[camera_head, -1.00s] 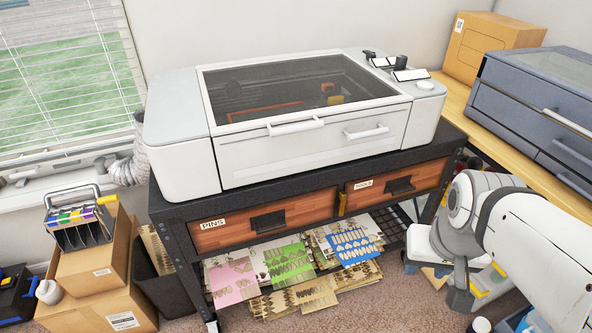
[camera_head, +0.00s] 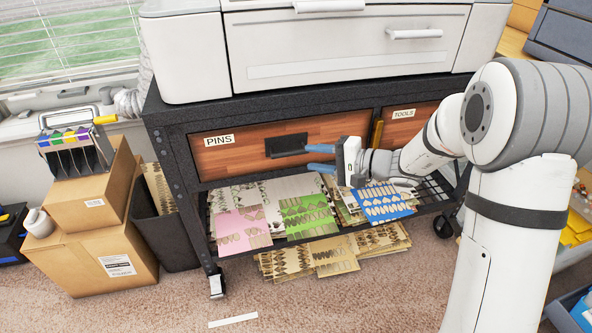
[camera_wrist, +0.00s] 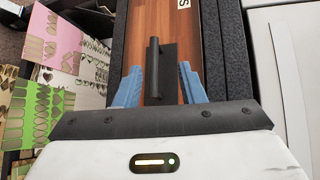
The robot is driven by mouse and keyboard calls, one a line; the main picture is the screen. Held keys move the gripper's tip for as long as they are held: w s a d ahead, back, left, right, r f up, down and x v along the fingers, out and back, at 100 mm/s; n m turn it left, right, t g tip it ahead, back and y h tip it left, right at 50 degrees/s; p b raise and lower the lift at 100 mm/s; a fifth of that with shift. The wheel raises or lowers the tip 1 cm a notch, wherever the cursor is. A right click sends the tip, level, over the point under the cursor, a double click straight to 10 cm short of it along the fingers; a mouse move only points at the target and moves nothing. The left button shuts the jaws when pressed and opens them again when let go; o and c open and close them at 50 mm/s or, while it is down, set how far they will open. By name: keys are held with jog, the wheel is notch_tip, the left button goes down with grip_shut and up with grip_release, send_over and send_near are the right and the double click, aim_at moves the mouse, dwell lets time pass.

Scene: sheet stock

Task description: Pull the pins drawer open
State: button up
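The pins drawer (camera_head: 235,160) is a wooden front with a white "PINS" label at its left end, closed in the black bench frame. Its black handle (camera_head: 287,145) sits near the middle of the front. My gripper (camera_head: 319,158) is open just in front of the handle's right end, with its blue fingers one above the other. In the wrist view, the handle (camera_wrist: 154,70) stands between the two blue fingertips (camera_wrist: 159,82), with gaps on both sides. I see no contact with it.
The tools drawer (camera_head: 412,120) is to the right, partly behind my arm. A large white machine (camera_head: 345,50) stands on top of the bench. Below, a shelf holds patterned sheets (camera_head: 300,215). Cardboard boxes (camera_head: 95,245) stand at left. Carpet in front is mostly clear.

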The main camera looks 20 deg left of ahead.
aim_at(294, 154)
jog(key=shift+m+t+y, duration=0.3)
jog(key=shift+m+t, duration=0.1)
jog(key=shift+t, duration=0.2)
jog(key=w+a+f, duration=0.1)
jog(key=a, duration=0.1)
jog(key=w+a+f+b, duration=0.1)
jog(key=w+a, duration=0.1)
jog(key=a, duration=0.1)
jog(key=w+a+f+b, duration=0.1)
jog(key=a, duration=0.2)
jog(key=shift+w+a+f, duration=0.15)
jog(key=shift+w+f, duration=0.05)
jog(key=shift+f, duration=0.15)
grip_shut()
